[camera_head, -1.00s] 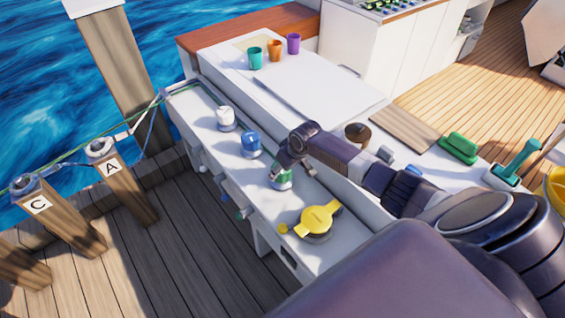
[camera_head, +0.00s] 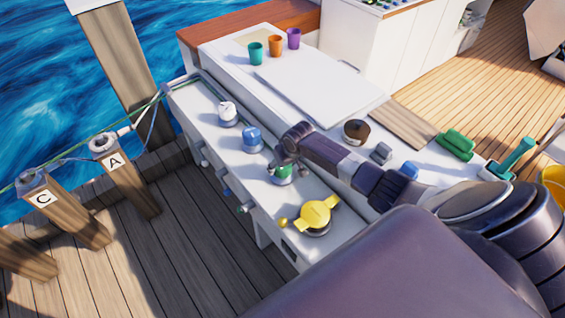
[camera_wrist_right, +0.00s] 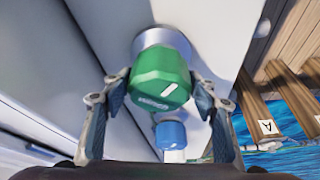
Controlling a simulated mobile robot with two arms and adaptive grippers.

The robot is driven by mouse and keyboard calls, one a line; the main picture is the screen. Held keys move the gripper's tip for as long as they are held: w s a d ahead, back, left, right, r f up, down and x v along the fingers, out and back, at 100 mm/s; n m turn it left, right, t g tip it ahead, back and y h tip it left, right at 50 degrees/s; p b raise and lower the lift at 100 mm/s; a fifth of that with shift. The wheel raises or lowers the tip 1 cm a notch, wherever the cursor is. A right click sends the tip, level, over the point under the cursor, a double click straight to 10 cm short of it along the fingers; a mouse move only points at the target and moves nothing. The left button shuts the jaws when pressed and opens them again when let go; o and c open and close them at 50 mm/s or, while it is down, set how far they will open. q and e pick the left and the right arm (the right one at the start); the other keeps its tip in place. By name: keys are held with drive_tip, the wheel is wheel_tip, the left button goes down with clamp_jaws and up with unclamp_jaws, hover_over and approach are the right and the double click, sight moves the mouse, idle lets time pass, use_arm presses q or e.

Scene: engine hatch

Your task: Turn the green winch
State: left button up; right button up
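The green winch (camera_head: 283,177) is a small green knob on a metal base on the white side ledge, between the blue and yellow winches, partly hidden by my right gripper (camera_head: 287,163). In the right wrist view, the green winch (camera_wrist_right: 160,77) has a white mark on its faceted cap. The fingers of my right gripper (camera_wrist_right: 160,92) stand on either side of the cap. They look open, with narrow gaps; whether either finger touches it is hard to tell. My left gripper is not in view.
A blue winch (camera_head: 252,138) and a white winch (camera_head: 228,113) stand farther along the ledge. A yellow winch (camera_head: 317,213) is nearer. Cups and a brown round object (camera_head: 356,131) are on the deck above. A dock with posts (camera_head: 125,175) lies to the left.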

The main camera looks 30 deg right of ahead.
drive_tip(key=shift+o, duration=1.4)
drive_tip(key=v, duration=1.2)
drive_tip(key=shift+s+a+f, duration=0.1)
